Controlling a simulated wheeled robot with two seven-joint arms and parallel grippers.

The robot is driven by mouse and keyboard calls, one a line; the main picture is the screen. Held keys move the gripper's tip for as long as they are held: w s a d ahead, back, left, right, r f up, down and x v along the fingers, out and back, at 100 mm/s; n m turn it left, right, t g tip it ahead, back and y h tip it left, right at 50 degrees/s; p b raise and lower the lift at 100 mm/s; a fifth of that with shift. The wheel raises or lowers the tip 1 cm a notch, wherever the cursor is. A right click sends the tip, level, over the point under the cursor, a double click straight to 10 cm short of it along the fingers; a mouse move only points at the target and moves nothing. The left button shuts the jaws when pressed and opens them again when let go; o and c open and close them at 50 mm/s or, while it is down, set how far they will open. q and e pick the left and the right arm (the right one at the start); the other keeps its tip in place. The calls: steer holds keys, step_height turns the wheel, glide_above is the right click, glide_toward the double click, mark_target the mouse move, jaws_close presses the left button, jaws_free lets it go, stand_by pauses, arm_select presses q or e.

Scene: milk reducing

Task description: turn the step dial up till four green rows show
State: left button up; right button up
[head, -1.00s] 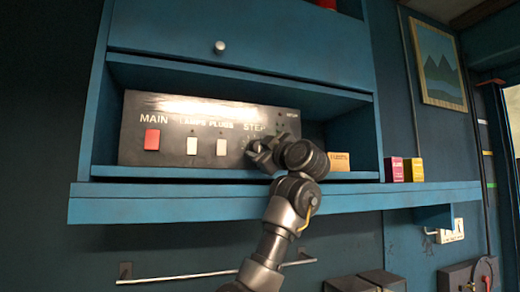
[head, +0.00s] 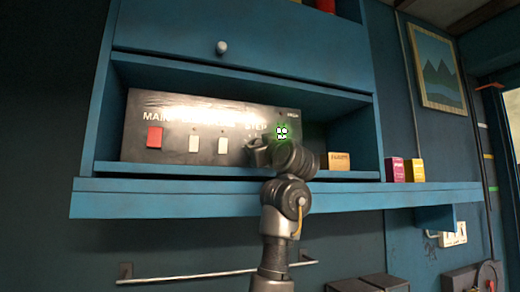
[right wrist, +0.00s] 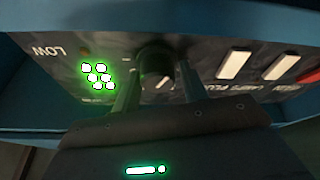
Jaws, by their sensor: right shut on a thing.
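The black control panel (head: 175,120) stands in the blue shelf niche, with the word STEP near its right end. My right gripper (head: 257,152) is at the panel's right part and hides the step dial in the head view. In the right wrist view the picture is upside down, and the dark step dial (right wrist: 154,62) sits between my fingers, which are shut on it. Glowing green lamps (right wrist: 97,77) beside the dial show in pairs, in what looks like three rows. The same green glow (head: 282,132) shows in the head view, partly above my gripper. My left gripper is not in view.
A red switch (head: 155,138) and two white switches (head: 194,144) are left of the dial. A small tan box (head: 339,160) stands right of the panel. Pink (head: 395,170) and yellow (head: 418,170) boxes stand on the blue ledge (head: 150,202).

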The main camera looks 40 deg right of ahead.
steer(key=shift+s+r+m+h, duration=0.15)
steer(key=shift+r+m+h, duration=0.1)
steer(key=shift+m+h, duration=0.05)
steer(key=o, duration=0.6)
steer(key=shift+o, duration=1.2)
steer(key=shift+d+f, duration=0.2)
steer(key=shift+f, duration=0.15)
steer(key=b+v, duration=0.6)
steer(key=v, duration=0.4)
steer(key=shift+s+b, duration=0.3)
steer(key=shift+b, duration=0.1)
